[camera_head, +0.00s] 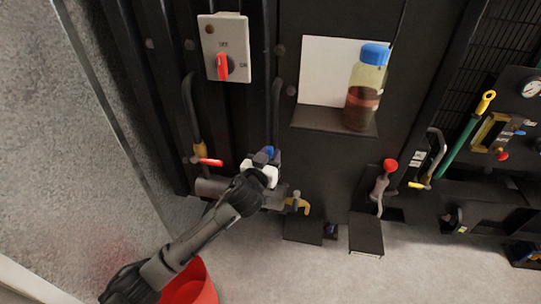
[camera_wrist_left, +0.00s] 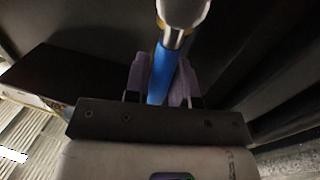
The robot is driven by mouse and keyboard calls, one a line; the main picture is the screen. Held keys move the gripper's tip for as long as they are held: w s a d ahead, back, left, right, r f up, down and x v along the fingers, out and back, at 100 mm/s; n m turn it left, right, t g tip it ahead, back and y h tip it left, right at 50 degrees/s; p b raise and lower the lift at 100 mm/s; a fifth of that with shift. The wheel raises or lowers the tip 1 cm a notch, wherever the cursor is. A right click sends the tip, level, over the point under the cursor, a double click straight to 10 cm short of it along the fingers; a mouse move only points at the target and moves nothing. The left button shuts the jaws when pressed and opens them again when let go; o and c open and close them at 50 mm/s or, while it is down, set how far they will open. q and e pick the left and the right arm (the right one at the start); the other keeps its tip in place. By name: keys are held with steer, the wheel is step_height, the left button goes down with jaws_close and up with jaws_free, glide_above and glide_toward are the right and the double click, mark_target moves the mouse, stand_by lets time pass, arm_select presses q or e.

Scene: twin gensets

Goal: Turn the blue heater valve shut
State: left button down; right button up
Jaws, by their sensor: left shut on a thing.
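The blue heater valve shows its blue handle (camera_wrist_left: 162,72) in the left wrist view, running from a metal stem at the top down between my fingers. In the head view only a small blue piece of the valve handle (camera_head: 269,151) shows above my gripper. My left gripper (camera_head: 264,163) is at the valve, low on the dark genset front. In the left wrist view the purple finger pads of my left gripper (camera_wrist_left: 160,82) lie on both sides of the blue handle, shut on it. My right gripper is not seen.
A red-handled valve (camera_head: 208,161) sits left of my gripper, and a yellow tap (camera_head: 297,204) to its right. A switch box (camera_head: 224,48) is above. A jar (camera_head: 365,88) stands on a shelf. A red bucket (camera_head: 189,286) is below my arm.

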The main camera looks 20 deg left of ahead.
arm_select(q)
steer(key=shift+s+a+f+n, duration=0.1)
steer(key=shift+a+n, duration=0.4)
steer(key=shift+n, duration=0.5)
steer(key=a+f+n+t+y+p, duration=0.2)
steer(key=a+f+n+p, duration=0.3)
steer(key=n, duration=1.3)
steer(key=shift+s+a+f+y, duration=0.2)
steer(key=shift+s+f+y, duration=0.2)
steer(key=shift+f+y, duration=0.4)
